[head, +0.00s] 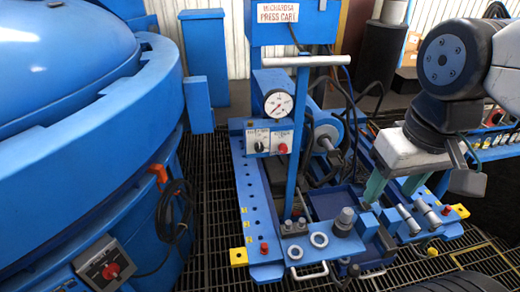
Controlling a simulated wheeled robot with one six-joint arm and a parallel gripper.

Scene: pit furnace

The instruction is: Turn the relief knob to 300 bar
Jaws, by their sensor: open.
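The blue press cart (242,195) stands in the middle of the head view. A round white pressure gauge (278,103) is on its column; its scale is too small to read. A grey stepped knob (344,218) stands upright on the blue block at the cart's front. It may be the relief knob, but I see no readable label on it. My gripper (390,194) is at the right, with its two green fingers pointing down and spread apart. It is empty and appears above and to the right of the grey knob, apart from it.
A panel (270,141) below the gauge carries a black knob and a red button. Metal cylindrical fittings (408,219) lie right of the grey knob. A black hose (348,120) loops behind. A large blue furnace (90,130) fills the left. Dark grating (205,240) covers the floor.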

